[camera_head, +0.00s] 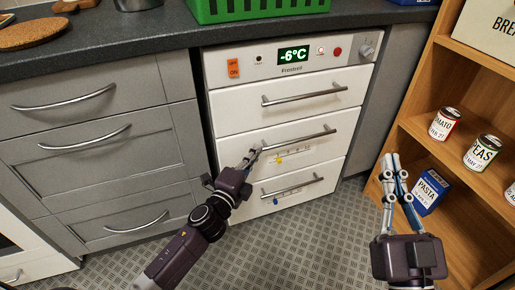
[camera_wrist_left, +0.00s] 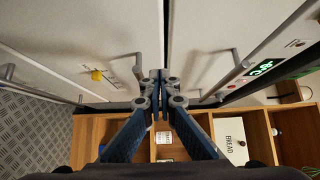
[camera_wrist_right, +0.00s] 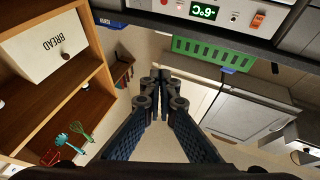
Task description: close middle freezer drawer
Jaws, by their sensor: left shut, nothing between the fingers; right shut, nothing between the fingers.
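The white freezer (camera_head: 225,101) has three stacked drawers. The middle freezer drawer (camera_head: 235,130) has a bar handle (camera_head: 310,136) and a label strip with a yellow marker (camera_head: 279,159). Its front looks about level with its neighbours; I cannot tell if a small gap remains. In the left wrist view, the yellow marker (camera_wrist_left: 97,75) and handle (camera_wrist_left: 140,72) show left of my fingers. My left gripper (camera_head: 254,154) is shut and empty, at the drawer front near the handle's left end; contact is unclear. My right gripper (camera_head: 390,163) is shut and empty, away from the freezer.
The top drawer (camera_head: 235,98) looks closed. The bottom drawer (camera_head: 313,191) has a blue marker. A wooden shelf (camera_head: 420,124) with cans and a blue pasta box (camera_head: 429,191) stands right, beside my right gripper. Grey cabinets (camera_head: 70,165) stand left. Patterned floor (camera_head: 325,240) is clear.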

